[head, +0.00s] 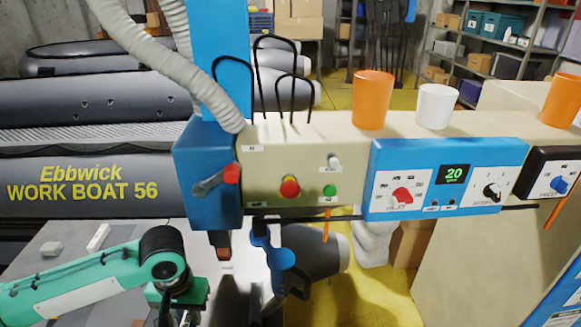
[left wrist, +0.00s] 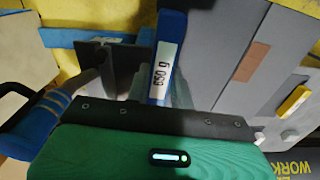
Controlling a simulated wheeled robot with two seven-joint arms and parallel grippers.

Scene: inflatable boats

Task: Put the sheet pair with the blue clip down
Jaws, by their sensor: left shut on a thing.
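My left gripper (head: 180,303) is at the lower left of the head view, over the grey table; its fingertips are cut off by the bottom edge. In the left wrist view a blue strip with a "650 g" label (left wrist: 166,62), which looks like the blue clip, lies at the fingers. My left gripper is shut on the sheet pair there; the sheets are mostly hidden by the fingers, and I cannot tell their edges from the grey surface behind. My right gripper is not in view.
Orange cups (head: 372,98) and a white cup (head: 436,105) stand on top. The grey table (head: 60,240) has small pale blocks. A grey boat (head: 90,187) lies behind.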

